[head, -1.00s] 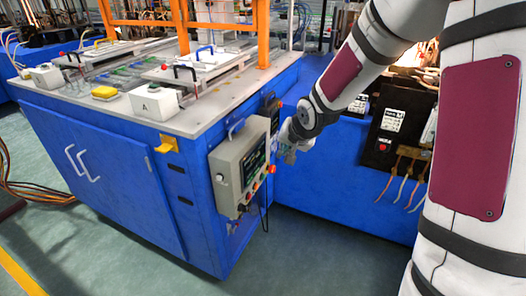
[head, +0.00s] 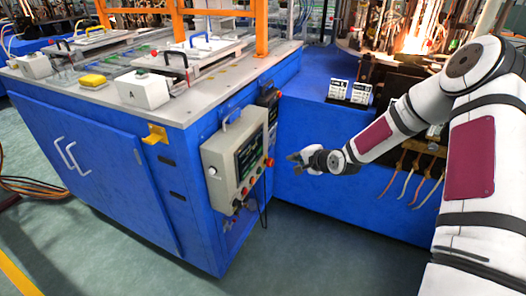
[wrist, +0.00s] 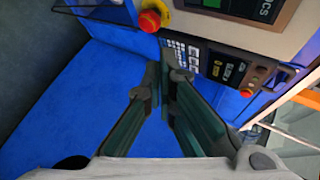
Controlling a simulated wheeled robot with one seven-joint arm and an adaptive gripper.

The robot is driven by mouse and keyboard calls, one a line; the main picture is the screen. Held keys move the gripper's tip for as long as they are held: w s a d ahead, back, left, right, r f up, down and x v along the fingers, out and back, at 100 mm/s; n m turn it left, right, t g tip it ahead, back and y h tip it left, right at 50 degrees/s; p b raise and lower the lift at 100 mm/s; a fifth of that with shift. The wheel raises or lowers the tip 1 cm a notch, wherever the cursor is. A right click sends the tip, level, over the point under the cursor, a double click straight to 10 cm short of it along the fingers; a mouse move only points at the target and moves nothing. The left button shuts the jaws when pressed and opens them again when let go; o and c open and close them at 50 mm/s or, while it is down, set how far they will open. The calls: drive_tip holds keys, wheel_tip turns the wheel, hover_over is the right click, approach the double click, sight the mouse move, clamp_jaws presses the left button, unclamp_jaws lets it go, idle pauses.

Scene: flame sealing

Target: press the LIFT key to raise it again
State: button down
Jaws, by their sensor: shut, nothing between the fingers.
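The grey control panel (head: 236,160) hangs on the corner of the blue machine bench, with a screen and several buttons.
A red knob (wrist: 150,20) with a yellow collar sits at the panel's upper left in the wrist view, and another red knob (wrist: 247,92) at lower right. A white box marked A (head: 143,91) stands on the bench. Glowing machinery (head: 415,35) is behind my arm.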

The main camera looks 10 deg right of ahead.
sight(260, 150)
drive_tip(key=w+a+b, duration=0.3)
drive_tip(key=w+a, duration=0.2)
drive_tip(key=a, duration=0.2)
drive_tip(key=shift+b, duration=0.3)
idle(0.3)
drive_tip(key=shift+w+a, duration=0.1)
drive_tip(key=shift+a, duration=0.05)
idle(1.2)
drive_tip(key=shift+w+a, duration=0.2)
drive_tip(key=shift+a, duration=0.05)
